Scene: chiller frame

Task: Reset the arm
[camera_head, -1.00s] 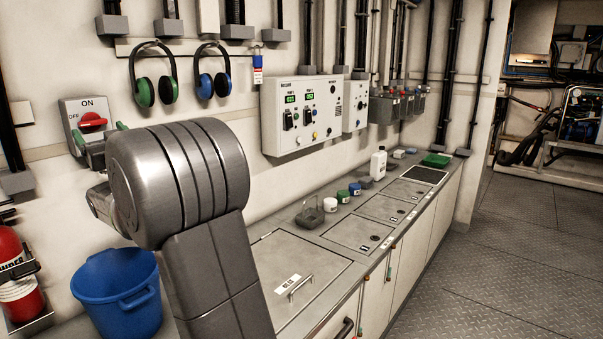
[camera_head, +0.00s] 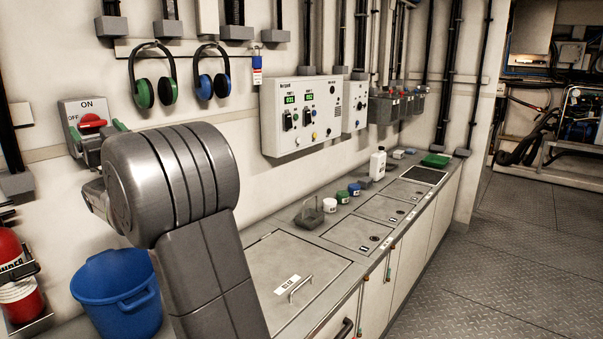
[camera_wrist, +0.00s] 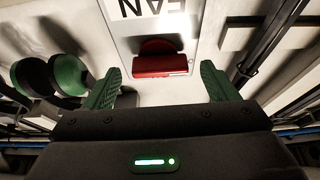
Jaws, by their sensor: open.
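My gripper (camera_wrist: 160,88) is open in the wrist view, its two green fingers apart with nothing between them touching. The red rotary switch handle (camera_wrist: 160,60) on its pale plate shows between and beyond the fingertips; the gap to it is hard to judge. In the head view the same red switch (camera_head: 92,120) sits on the wall panel marked ON and OFF, at the left. My gripper (camera_head: 100,136) is mostly hidden there behind my grey arm link, with green finger parts showing just at the switch.
Green ear defenders (camera_head: 145,94) and blue ones (camera_head: 204,86) hang above my arm. A blue bucket (camera_head: 112,290) and a red extinguisher (camera_head: 14,250) stand at lower left. A counter (camera_head: 300,235) with jars runs right, and the floor beyond it (camera_head: 500,250) is clear.

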